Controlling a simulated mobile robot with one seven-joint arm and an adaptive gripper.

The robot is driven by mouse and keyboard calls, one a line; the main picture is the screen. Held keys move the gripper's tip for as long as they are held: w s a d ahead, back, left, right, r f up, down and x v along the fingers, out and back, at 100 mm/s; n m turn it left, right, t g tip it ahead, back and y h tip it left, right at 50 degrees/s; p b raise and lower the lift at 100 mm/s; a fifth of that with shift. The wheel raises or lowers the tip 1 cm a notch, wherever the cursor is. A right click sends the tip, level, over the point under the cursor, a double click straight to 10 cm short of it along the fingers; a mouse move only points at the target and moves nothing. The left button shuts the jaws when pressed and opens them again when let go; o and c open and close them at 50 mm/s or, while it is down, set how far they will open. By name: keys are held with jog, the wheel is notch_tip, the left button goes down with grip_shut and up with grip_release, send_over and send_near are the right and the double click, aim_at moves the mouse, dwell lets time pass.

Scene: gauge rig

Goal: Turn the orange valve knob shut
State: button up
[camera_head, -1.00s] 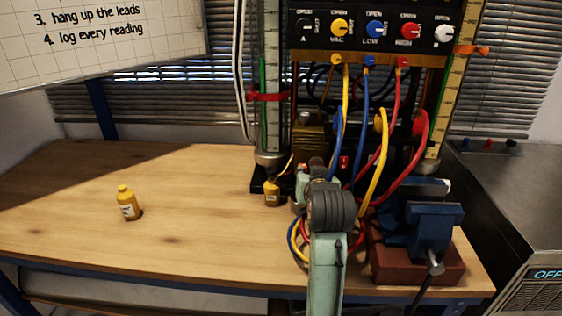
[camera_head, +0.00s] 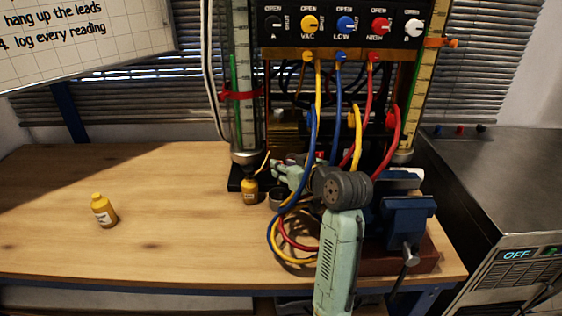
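No knob in view is clearly orange. The closest in colour is the yellow-orange VAC knob (camera_head: 309,23) on the black valve panel (camera_head: 293,41) at the top, with OPEN and SHUT marked around it. Beside it are a dark knob A (camera_head: 274,24), a blue LOW knob (camera_head: 345,24), a red HIGH knob (camera_head: 380,25) and a white knob B (camera_head: 412,27). My pale green arm reaches up from below. My gripper (camera_head: 282,166) appears small beyond the hoses, well below the panel and right of the left gauge tube's foot; its fingers are too unclear to read.
Yellow, blue and red hoses (camera_head: 338,110) hang from the panel across my arm. A blue vise (camera_head: 408,220) stands right of my arm. An orange clamp (camera_head: 436,43) holds the right tube.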

jog(key=shift+x, duration=1.2)
jog(key=shift+c, duration=0.5)
grip_shut()
